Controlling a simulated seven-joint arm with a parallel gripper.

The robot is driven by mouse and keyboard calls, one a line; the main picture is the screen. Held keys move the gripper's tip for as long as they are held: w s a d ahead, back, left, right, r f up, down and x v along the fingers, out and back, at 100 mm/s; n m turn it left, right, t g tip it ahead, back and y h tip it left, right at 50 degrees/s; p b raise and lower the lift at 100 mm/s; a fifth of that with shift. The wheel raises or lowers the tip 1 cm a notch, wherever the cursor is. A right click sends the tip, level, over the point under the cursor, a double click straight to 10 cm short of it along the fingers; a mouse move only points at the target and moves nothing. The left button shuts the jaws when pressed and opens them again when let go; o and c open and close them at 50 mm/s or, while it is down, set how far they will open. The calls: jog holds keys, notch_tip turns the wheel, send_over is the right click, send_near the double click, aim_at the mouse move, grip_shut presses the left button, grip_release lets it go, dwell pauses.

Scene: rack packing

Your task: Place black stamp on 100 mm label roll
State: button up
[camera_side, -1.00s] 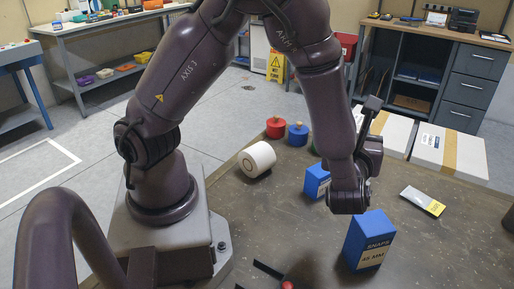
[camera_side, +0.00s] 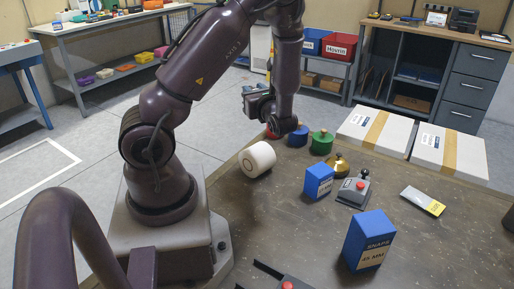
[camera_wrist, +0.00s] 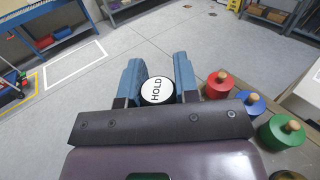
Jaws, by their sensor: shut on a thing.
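In the side view the wrist is raised near the table's back left edge, and I cannot make out the stamp there. The white label roll (camera_side: 258,160) lies on its side on the table, below and left of the wrist, with a ring mark on its end. The stamp and roll are apart.
Red (camera_wrist: 219,84), blue (camera_wrist: 249,104) and green (camera_wrist: 281,132) knobbed pieces stand along the table edge. Bare table lies between.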

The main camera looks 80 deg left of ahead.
send_over(255, 145)
jog(key=f, duration=1)
jog(key=shift+a+f, duration=0.25)
jog(key=shift+f, duration=0.1)
jog(key=shift+f, duration=0.1)
jog(key=o, duration=0.9)
jog(key=w+d, duration=0.2)
jog(key=d, duration=0.9)
jog(key=s+d+r+n+t+h, duration=0.1)
jog(key=d+r+n+t+h, duration=0.1)
jog(key=d+r+n+h, duration=0.3)
jog(key=s+d+r+n+t+h, duration=0.2)
jog(key=d+r+n+h, duration=0.3)
jog(key=r, duration=0.6)
jog(key=s+d+r+n+t+h, duration=0.2)
jog(key=d+r+n+t+h, duration=0.2)
jog(key=d+r+n+h, duration=0.1)
jog(key=shift+d+r+n+h, duration=0.15)
jog(key=shift+d+r+h, duration=0.3)
jog(key=shift+r+h, duration=0.3)
jog(key=shift+d+r+n+h, duration=0.15)
jog(key=shift+d+r+h, duration=0.25)
jog(key=shift+r+h, duration=0.3)
